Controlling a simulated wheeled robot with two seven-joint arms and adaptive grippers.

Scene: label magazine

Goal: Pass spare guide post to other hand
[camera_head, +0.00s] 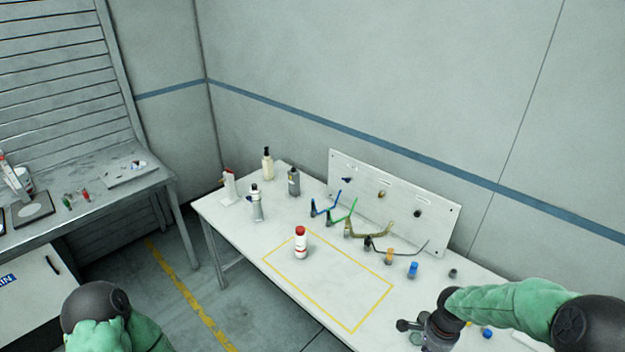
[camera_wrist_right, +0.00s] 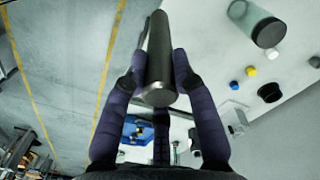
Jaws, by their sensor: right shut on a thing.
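The spare guide post (camera_wrist_right: 159,60) is a plain dark grey metal cylinder in the right wrist view. My right gripper (camera_wrist_right: 160,72) is shut on it, with dark fingers on both sides of the post. The near end face of the post shows between the fingers and its far end reaches the top of the picture. In the head view my right gripper (camera_head: 425,328) is over the front right part of the table, and the post is hard to make out there. Only part of my left arm shows at the lower left; its gripper is out of view.
The white table (camera_head: 225,215) carries a yellow outlined area with a red-capped white bottle (camera_head: 300,243). Several bottles stand at the left end. An upright white panel (camera_head: 395,200), coloured cables, and orange and blue (camera_head: 412,270) pieces are behind. Floor is clear left of the table.

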